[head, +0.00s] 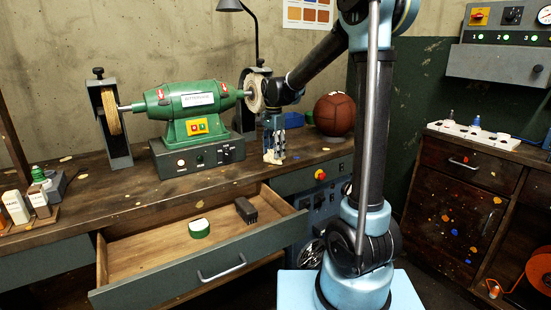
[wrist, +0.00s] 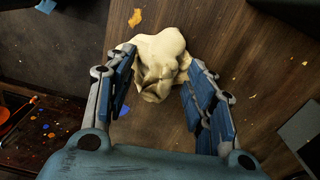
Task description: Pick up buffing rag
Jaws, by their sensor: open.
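The buffing rag (wrist: 155,60) is a crumpled cream cloth lying on the dark wooden bench top. In the wrist view it sits between and just beyond the tips of my gripper (wrist: 158,75), which is open with blue-padded fingers on either side. In the head view my gripper (head: 273,150) points down at the bench, right of the green buffing machine. Only a small pale part of the rag (head: 272,158) shows there beside the fingertips. I cannot tell whether the fingers touch the cloth.
The green buffing machine (head: 195,112) stands left of my gripper, its right wheel (head: 254,92) close to my arm. A brown leather ball (head: 334,113) rests on the right. An open drawer (head: 150,255) juts out in front, holding a green-sided roll (head: 199,229) and a dark block (head: 246,210).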

